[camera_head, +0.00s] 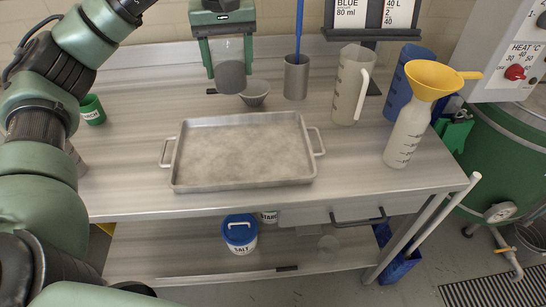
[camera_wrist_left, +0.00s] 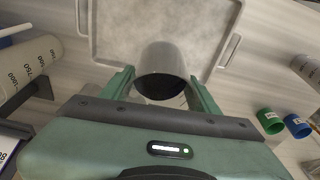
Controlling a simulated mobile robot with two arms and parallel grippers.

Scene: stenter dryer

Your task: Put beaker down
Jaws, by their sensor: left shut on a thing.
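My left gripper (camera_head: 228,72) points down over the back of the bench and is shut on a clear grey beaker (camera_head: 231,78) with a darker lower part. The beaker is upright behind the tray's far rim. I cannot tell whether its base touches the bench. In the left wrist view the beaker (camera_wrist_left: 163,62) sits between the two fingers of the left gripper (camera_wrist_left: 160,88), with its dark open mouth toward the camera. My right gripper is not in view.
A metal tray (camera_head: 245,186) of grey material fills the bench middle. A small bowl (camera_head: 256,100) stands right beside the beaker. A metal cup (camera_head: 296,80), a jug (camera_head: 348,88) and a bottle (camera_head: 405,135) with a yellow funnel stand right. A green cup (camera_head: 92,110) stands left.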

